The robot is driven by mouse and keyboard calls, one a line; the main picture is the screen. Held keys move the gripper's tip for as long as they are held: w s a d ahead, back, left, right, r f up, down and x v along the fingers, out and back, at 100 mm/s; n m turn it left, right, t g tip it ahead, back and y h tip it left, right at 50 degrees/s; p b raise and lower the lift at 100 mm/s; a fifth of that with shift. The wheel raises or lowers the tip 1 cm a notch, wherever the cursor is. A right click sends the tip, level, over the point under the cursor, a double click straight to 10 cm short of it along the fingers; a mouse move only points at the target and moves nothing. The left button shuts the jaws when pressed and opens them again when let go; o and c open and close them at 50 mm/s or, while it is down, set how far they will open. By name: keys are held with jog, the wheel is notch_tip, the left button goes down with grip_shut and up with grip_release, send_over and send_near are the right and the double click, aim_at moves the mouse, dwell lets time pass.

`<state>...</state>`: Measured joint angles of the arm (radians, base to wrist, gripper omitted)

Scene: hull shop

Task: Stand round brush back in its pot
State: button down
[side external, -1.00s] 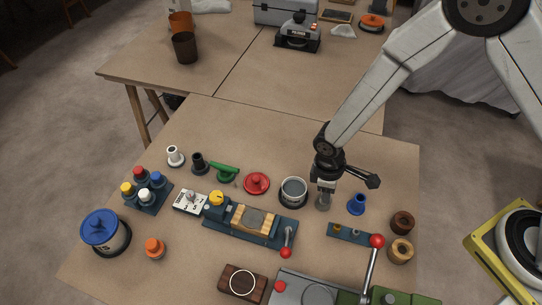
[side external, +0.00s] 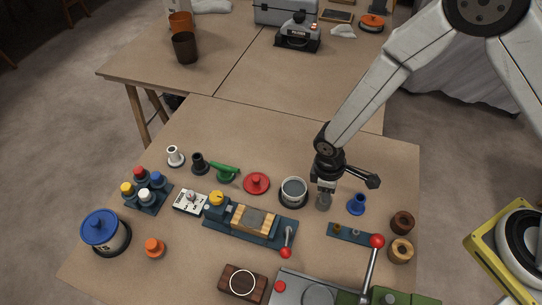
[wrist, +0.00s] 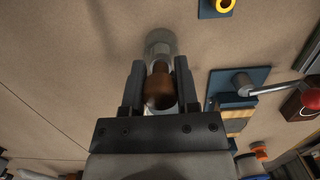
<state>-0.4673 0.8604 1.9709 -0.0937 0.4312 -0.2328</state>
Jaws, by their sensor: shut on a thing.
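My gripper (wrist: 158,88) is shut on the round brush. In the wrist view the brush's brown rounded handle end (wrist: 158,92) shows between the two dark fingers. A grey cylinder, apparently the pot (wrist: 160,44), shows just beyond the fingertips, in line with the brush. In the side view my gripper (side external: 325,187) points straight down, with the grey cylinder (side external: 323,203) directly under it at the table. I cannot tell how far the brush is inside the cylinder.
An open tin (side external: 293,191) stands close on the left, and a blue funnel-shaped piece (side external: 357,204) on the right. A blue plate with fittings (side external: 351,234) lies in front. A red-knobbed lever (side external: 376,242) rises front right. The table behind my gripper is clear.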

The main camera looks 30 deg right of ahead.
jog(key=shift+f, duration=0.6)
dwell(0.3)
jog(key=c, duration=0.6)
grip_release()
jog(key=shift+r, duration=0.2)
jog(key=shift+w+a+r, duration=0.15)
jog(key=shift+r, duration=1.6)
jog(key=shift+w+a+r, duration=0.2)
jog(key=shift+r, duration=1.6)
jog(key=shift+w+a+r, duration=0.15)
jog(key=shift+r, duration=1.6)
jog(key=shift+d+r, duration=0.35)
jog(key=shift+d, duration=0.15)
jog(key=s+d+r+m+t, duration=0.1)
jog(key=s+d+r+m, duration=0.1)
jog(key=d, duration=0.3)
jog(key=s+d+r+m+t, duration=0.1)
jog(key=s+d+r+m, duration=0.1)
jog(key=d+r+m, duration=0.1)
jog(key=s+d+r+m+t+y, duration=0.1)
jog(key=d+m, duration=0.3)
jog(key=d, duration=0.4)
jog(key=shift+s+r+t, duration=0.3)
jog(key=shift+s+r, duration=0.3)
jog(key=shift+r, duration=0.25)
